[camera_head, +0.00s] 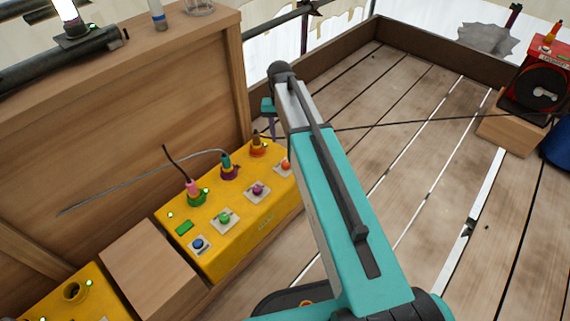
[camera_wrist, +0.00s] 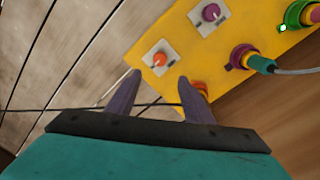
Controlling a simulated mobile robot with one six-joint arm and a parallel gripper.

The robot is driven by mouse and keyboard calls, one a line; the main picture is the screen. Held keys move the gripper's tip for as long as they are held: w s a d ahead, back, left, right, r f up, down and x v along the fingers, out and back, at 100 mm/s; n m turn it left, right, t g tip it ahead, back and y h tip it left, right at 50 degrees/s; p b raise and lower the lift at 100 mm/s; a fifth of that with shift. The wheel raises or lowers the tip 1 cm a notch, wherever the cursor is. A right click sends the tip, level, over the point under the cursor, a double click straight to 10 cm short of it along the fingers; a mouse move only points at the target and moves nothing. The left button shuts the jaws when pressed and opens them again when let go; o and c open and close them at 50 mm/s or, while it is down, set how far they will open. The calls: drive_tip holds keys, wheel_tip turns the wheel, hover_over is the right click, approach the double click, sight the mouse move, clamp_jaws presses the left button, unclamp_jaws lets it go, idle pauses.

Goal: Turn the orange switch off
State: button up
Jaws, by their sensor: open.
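The orange switch (camera_head: 285,167) is a small round knob on a pale square plate at the right end of a yellow box (camera_head: 262,232). In the wrist view the orange switch (camera_wrist: 160,59) shows just beyond my fingertips, a little above the gap between them. My gripper (camera_wrist: 159,76) is open and empty, its two purple-grey fingers apart and pointing toward the switch. In the head view my gripper (camera_head: 268,118) is near the far right end of the box, partly hidden by my arm. I cannot tell the switch's on or off state.
The box also carries a purple switch (camera_head: 257,190), a green switch (camera_head: 224,218) and a blue switch (camera_head: 198,244). Plugs with cables, such as the teal plug (camera_head: 226,161), stand behind them. A wooden panel (camera_head: 120,120) rises behind. Plank floor (camera_head: 420,120) lies open to the right.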

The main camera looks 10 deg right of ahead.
sight(285, 163)
drive_tip(key=shift+f, duration=0.1)
idle(0.3)
drive_tip(key=f+b, duration=0.1)
drive_tip(key=f, duration=0.3)
drive_tip(key=f+b, duration=0.2)
drive_tip(key=f, duration=0.3)
drive_tip(key=f+b, duration=0.1)
drive_tip(key=f, duration=0.3)
drive_tip(key=shift+s+d+f, duration=0.1)
drive_tip(key=shift+d+f, duration=0.2)
drive_tip(key=c, duration=0.9)
drive_tip(key=shift+a, duration=0.25)
drive_tip(key=shift+c, duration=0.7)
drive_tip(key=shift+d, duration=0.15)
